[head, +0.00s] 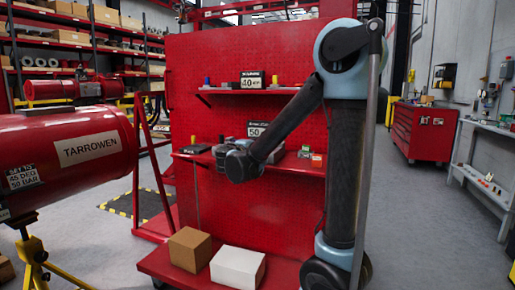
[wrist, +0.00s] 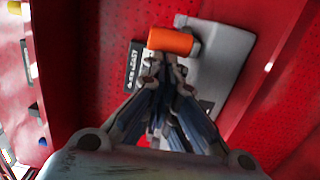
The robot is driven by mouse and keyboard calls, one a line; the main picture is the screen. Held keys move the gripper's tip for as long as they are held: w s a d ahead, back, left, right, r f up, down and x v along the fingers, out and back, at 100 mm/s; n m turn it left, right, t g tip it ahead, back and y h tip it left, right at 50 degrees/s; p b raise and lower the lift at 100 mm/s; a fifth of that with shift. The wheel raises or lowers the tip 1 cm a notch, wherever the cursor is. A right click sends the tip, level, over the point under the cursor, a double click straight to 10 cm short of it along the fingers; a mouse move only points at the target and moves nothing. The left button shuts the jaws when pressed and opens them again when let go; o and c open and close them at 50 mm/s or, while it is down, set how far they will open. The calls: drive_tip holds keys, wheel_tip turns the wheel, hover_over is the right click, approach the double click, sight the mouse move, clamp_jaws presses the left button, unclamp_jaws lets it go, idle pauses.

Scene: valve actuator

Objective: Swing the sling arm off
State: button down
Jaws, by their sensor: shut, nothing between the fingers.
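My gripper (wrist: 164,72) is shut and empty in the wrist view, its fingertips just below an orange cylinder (wrist: 171,41). The orange cylinder joins a grey body (wrist: 218,60) against a red surface. I cannot tell whether the fingertips touch the cylinder. In the head view the end of my arm is in front of the lower shelf of a red panel, and the fingers are hidden. I cannot pick out the sling arm for certain in either view.
The red panel (head: 238,55) has an upper shelf (head: 225,91) with small items and a "40" sign. Two boxes, brown (head: 190,250) and white (head: 238,268), sit on its base.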

drive_tip(key=shift+w+a, duration=0.15)
drive_tip(key=shift+a, duration=0.35)
drive_tip(key=a, duration=0.3)
drive_tip(key=shift+w, duration=0.3)
drive_tip(key=d+v, duration=0.1)
drive_tip(key=v, duration=0.9)
drive_tip(key=s+d+f+m+g, duration=0.2)
drive_tip(key=s+d+f+g, duration=0.15)
drive_tip(key=d, duration=0.45)
drive_tip(key=s+d+f+m+g, duration=0.2)
drive_tip(key=d+f+g, duration=0.15)
drive_tip(key=d, duration=0.45)
drive_tip(key=s+d+f+m+g, duration=0.1)
drive_tip(key=s+d+f+g, duration=0.15)
drive_tip(key=d+f, duration=0.4)
drive_tip(key=s+d+f+m+g+y, duration=0.1)
drive_tip(key=s+f+m+g+y, duration=0.1)
drive_tip(key=s, duration=0.8)
drive_tip(key=s+d+f+m+g+y, duration=0.2)
drive_tip(key=s+f+m+y, duration=0.3)
drive_tip(key=s+f, duration=0.4)
drive_tip(key=shift+s+y, duration=0.55)
drive_tip(key=shift+y, duration=0.05)
